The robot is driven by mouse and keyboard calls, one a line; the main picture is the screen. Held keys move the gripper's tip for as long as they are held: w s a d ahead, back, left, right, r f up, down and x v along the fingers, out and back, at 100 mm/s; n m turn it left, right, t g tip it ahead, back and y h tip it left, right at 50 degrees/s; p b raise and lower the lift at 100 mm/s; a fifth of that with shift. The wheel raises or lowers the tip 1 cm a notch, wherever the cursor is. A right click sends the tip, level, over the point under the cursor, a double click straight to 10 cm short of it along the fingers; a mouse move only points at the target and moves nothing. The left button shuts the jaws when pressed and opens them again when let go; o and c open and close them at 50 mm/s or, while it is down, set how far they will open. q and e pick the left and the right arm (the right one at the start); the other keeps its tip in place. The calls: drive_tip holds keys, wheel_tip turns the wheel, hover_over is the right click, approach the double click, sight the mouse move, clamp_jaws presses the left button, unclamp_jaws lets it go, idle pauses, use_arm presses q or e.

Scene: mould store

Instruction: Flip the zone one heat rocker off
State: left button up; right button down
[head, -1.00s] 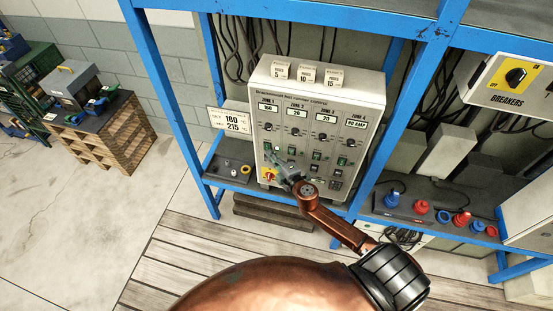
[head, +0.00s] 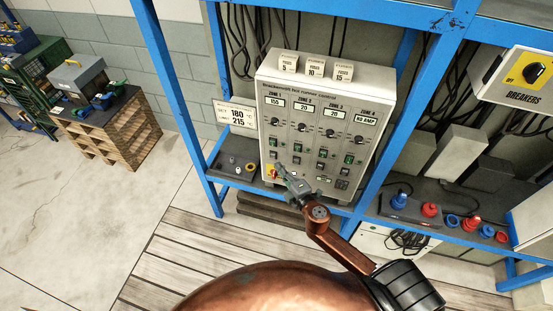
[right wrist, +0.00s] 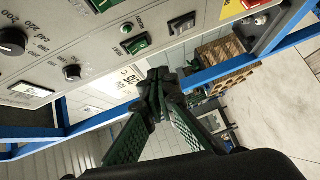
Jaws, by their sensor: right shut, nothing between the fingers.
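The grey control box (head: 342,83) stands on the blue rack, with its zone columns side by side. Zone one is the leftmost column. Its green rocker (head: 273,141) lies below the zone one knob (head: 274,121); which way it is tipped is too small to tell. In the right wrist view I take the green rocker (right wrist: 137,44) near the panel edge to be the same one. My right gripper (head: 283,172) is shut and empty, below the rocker by the lower left of the panel. Its closed fingertips (right wrist: 157,88) look apart from the rocker. My left gripper is out of view.
A red switch on a yellow plate (head: 271,172) sits low on the panel beside my fingers. A sign reading 180 and 215 (head: 237,117) is left of the box. Blue rack posts (head: 174,100) flank it. A breakers box (head: 520,78) hangs at right.

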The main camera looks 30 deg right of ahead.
drive_tip(key=s, duration=0.5)
drive_tip(key=shift+d+b, duration=0.1)
drive_tip(key=shift+b, duration=0.3)
